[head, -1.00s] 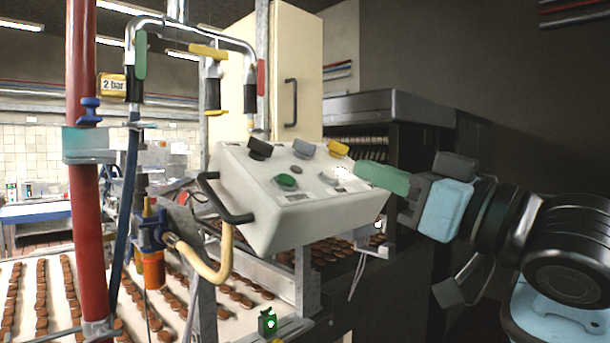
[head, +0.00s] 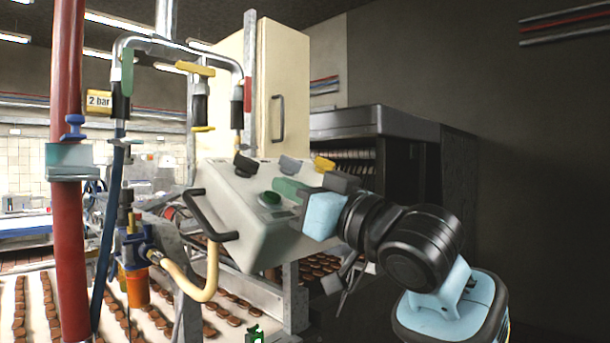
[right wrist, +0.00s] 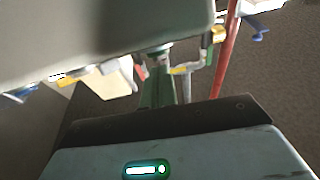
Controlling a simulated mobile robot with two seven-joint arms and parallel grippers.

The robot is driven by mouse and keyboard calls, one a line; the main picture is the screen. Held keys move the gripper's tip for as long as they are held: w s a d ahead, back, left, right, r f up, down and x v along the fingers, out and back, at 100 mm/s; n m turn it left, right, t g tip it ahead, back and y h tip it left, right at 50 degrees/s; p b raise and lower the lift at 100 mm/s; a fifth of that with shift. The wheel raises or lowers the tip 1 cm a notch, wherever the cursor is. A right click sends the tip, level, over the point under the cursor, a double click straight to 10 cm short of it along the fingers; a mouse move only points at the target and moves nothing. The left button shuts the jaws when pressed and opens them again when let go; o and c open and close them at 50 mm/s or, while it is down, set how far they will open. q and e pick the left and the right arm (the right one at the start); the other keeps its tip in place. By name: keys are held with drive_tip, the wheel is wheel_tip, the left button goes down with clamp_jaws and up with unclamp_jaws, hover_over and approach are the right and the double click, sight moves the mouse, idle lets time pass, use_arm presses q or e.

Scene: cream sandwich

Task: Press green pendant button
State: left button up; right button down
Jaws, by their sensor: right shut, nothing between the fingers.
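The pale control pendant (head: 245,240) hangs tilted in the middle of the head view, with a black handle on its left side. Its green button (head: 269,199) is a round cap on the sloped face. My right gripper (head: 277,184) has its green fingers together and empty. Its tips lie over the face just above and beside the button; I cannot tell whether they touch it. In the right wrist view the green fingers (right wrist: 158,85) reach toward the pendant's underexposed pale body (right wrist: 100,35); the button is not clear there. My left gripper is not in view.
Black, grey and yellow knobs (head: 324,164) line the pendant's top edge. A red pipe (head: 70,230) and a blue hose stand at the left. Rows of brown biscuits (head: 225,320) lie below on the conveyor. A dark machine (head: 375,122) stands behind; the right side is open.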

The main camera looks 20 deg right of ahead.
drive_tip(key=shift+w+a+f, duration=0.1)
drive_tip(key=shift+w+f, duration=0.05)
drive_tip(key=shift+f, duration=0.15)
